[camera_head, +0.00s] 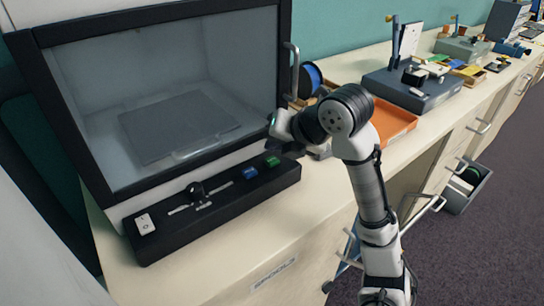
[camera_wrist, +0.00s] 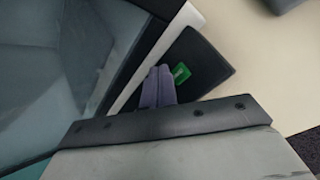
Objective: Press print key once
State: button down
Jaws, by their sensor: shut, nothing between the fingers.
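A black control panel (camera_head: 215,210) runs along the front of the enclosed machine in the head view. It carries a green key (camera_head: 272,161), a blue key (camera_head: 250,173), a slider and a white rocker switch (camera_head: 145,224). I cannot read which is labelled print. The green key (camera_wrist: 182,73) also shows in the wrist view, with a pale bar on it. My gripper (camera_head: 290,150) is over the panel's right end, close to the green key. In the wrist view its shut, empty fingers (camera_wrist: 158,86) lie just left of the green key; contact cannot be told. The blue key is hidden there.
The machine's glass front (camera_head: 170,95) stands behind the panel, with its handle (camera_head: 294,70) at the right edge. An orange tray (camera_head: 393,122) and a blue spool (camera_head: 311,78) stand to the right. Bare counter (camera_head: 240,255) lies in front.

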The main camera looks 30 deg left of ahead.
aim_at(275, 162)
notch_tip(275, 162, up, 4)
jog(key=shift+r+p, duration=0.1)
jog(key=shift+p, duration=1.1)
